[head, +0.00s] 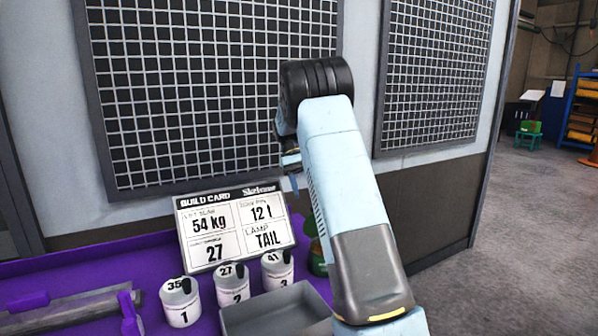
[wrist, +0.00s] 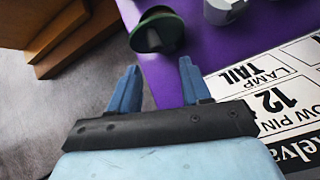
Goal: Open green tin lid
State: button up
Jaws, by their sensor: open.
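The green tin (wrist: 150,38) stands on the purple bench top near its edge in the wrist view, with a dark rounded upper part and a lighter green rim. I cannot tell whether its lid is on. In the head view a sliver of green (head: 316,262) shows beside the build card, mostly hidden by my arm. My gripper (wrist: 158,78) is open and empty, its two blue fingers pointing toward the tin with a gap between. In the head view my gripper (head: 291,170) is small, partly hidden, and above the build card.
The build card (head: 236,228) stands on the purple bench (head: 120,262). A wire-grid panel (head: 210,90) rises behind. Brown boards (wrist: 75,45) lie beyond the bench edge in the wrist view.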

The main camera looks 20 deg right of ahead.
jog(key=v, duration=0.6)
jog(key=shift+w+r, duration=0.15)
dwell(0.3)
jog(key=s+a+r+n+t, duration=0.1)
jog(key=s+a+r+t, duration=0.3)
jog(key=s, duration=0.5)
jog(key=s+a+r+n+t, duration=0.15)
jog(key=s+r, duration=0.35)
jog(key=s, duration=0.5)
jog(key=s+a+f+t, duration=0.3)
jog(key=s+t, duration=0.1)
jog(key=s, duration=0.6)
jog(key=s+a+f+t, duration=0.3)
jog(key=s+a+t, duration=0.1)
jog(key=s, duration=0.7)
jog(key=shift+f+y, duration=0.2)
jog(key=shift+y, duration=0.1)
